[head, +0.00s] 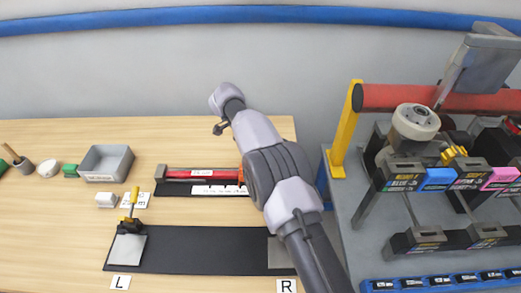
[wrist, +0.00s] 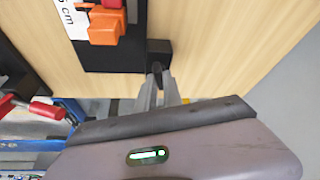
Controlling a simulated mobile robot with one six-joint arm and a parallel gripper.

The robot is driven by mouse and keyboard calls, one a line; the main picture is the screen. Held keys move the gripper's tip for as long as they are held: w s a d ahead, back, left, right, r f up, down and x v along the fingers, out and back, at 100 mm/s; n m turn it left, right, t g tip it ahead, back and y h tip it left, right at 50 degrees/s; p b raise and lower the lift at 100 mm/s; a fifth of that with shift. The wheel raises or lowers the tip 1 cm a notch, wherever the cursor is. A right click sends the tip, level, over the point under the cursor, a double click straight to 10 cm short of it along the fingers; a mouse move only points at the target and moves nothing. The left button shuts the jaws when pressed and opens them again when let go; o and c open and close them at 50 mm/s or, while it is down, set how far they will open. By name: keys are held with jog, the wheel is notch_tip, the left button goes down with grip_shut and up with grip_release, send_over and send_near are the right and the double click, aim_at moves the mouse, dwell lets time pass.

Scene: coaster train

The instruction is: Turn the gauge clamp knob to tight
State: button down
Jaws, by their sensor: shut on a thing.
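The gauge lies on the wooden table in the head view, with a red bar (head: 195,173) on a black base and a white scale strip (head: 215,190). Its right end is hidden behind my arm. In the wrist view an orange slider (wrist: 104,24) sits on the black base, and a dark block (wrist: 158,47) stands at the base's end. My gripper (wrist: 158,78) is at this block, its fingers shut on a small dark knob (wrist: 157,67). The knob's mark or turn angle cannot be made out. My gripper is hidden in the head view.
A black mat (head: 190,250) with L and R labels lies in front, bearing a yellow-handled clamp (head: 131,205) at its left. A grey bin (head: 106,162) stands at the back left. A grey bench with a yellow post (head: 346,130) and ink cartridges is at right.

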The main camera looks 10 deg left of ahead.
jog(key=c, duration=1.5)
grip_release()
jog(key=p+v, duration=0.8)
jog(key=v, duration=0.9)
jog(key=shift+r, duration=0.25)
